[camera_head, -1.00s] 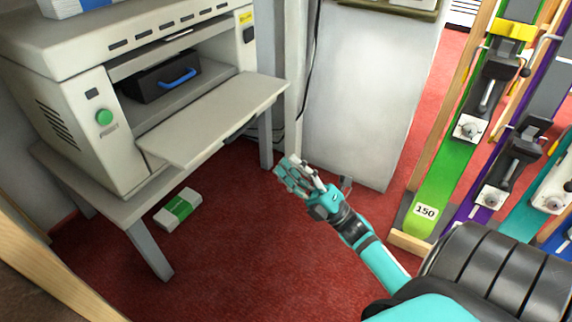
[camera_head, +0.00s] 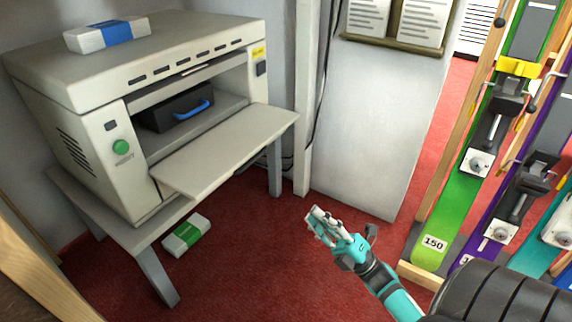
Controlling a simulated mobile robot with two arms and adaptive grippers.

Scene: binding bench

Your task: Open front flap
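The grey-white machine (camera_head: 92,82) stands on a low grey table at the left. Its front flap (camera_head: 232,150) is folded down and sticks out almost level, so the opening above it shows. A dark block with a blue handle (camera_head: 180,108) sits inside the opening. My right gripper (camera_head: 318,222) is over the red floor, right of the flap and below it in the picture, apart from it. Its fingers are stretched out, the thumb stands away from them, and it holds nothing visible. My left gripper is out of view.
A green and white pack (camera_head: 187,235) lies on the floor near the table leg (camera_head: 157,277). A blue and white pack (camera_head: 107,35) lies on the machine. A rack with coloured boards (camera_head: 462,195) stands right. The red floor (camera_head: 262,270) between is clear.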

